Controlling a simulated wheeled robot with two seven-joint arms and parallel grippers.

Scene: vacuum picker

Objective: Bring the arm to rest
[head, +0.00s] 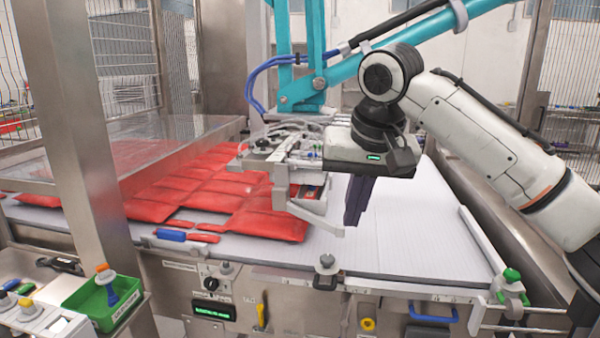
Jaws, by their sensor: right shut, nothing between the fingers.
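My right arm (480,125), white with dark joints, reaches in from the right edge over the conveyor. My right gripper (353,218) is dark, points down and is shut with nothing in it. It hangs above the bare pale part of the belt, just right of the picker's grey suction head (270,155). I cannot tell whether the two touch. My left gripper is not in view.
A teal picker arm (410,50) crosses the top. Red packs (265,220) cover the left of the belt (400,240), whose right side is clear. A steel post (85,130) stands at left. A green bin (105,300) and panel knobs (210,283) line the front.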

